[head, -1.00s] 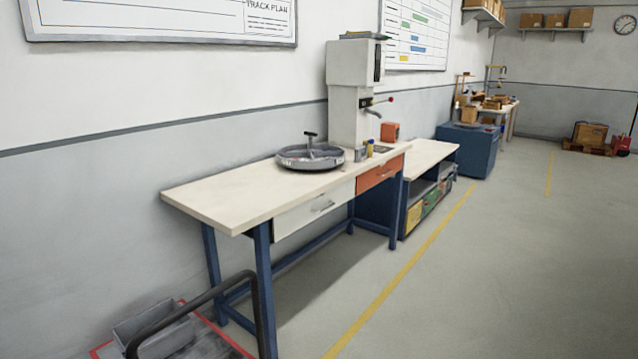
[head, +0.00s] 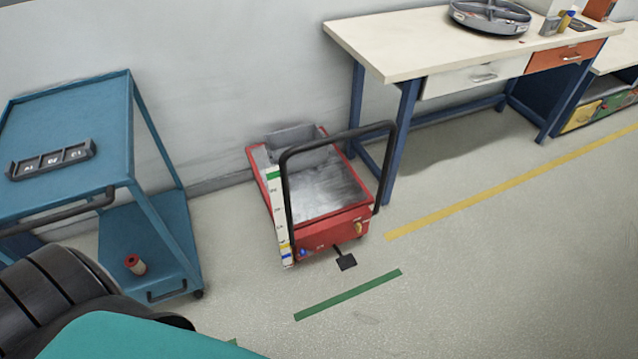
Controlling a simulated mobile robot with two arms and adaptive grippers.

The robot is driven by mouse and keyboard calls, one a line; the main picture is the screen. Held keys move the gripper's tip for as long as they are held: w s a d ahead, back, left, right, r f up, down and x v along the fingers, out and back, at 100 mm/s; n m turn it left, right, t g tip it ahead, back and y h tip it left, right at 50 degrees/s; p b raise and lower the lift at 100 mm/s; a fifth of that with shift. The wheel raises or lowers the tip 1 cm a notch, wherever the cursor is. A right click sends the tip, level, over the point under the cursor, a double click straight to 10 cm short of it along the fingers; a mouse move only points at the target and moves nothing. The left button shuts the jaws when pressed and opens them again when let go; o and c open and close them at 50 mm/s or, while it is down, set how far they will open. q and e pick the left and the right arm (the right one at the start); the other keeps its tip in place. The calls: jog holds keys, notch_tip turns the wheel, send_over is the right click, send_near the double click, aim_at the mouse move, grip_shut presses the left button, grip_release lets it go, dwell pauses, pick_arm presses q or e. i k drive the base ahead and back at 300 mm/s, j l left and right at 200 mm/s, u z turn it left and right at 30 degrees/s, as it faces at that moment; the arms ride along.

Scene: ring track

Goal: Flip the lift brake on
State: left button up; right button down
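A red lift cart (head: 330,228) stands on the floor near the wall, in the middle of the head view. It has a grey, scuffed platform (head: 325,190) and a black push handle (head: 345,132). A white scale strip with coloured marks (head: 278,215) runs up its left side. On its front face are a small blue spot (head: 302,253) and a yellowish knob or lever (head: 358,228). A black foot pedal (head: 346,262) sticks out at the bottom front. I cannot tell which part is the brake or how it is set. Neither gripper is in view.
A teal trolley (head: 85,90) stands left of the lift, with a dark labelled tray (head: 50,160) on top and a red-topped spool (head: 135,264) below. A workbench (head: 400,50) stands to the right. Floor in front is clear, with a green line (head: 348,294) and yellow line (head: 500,187).

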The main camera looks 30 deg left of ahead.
aim_at(303, 253)
jog(key=u, duration=1)
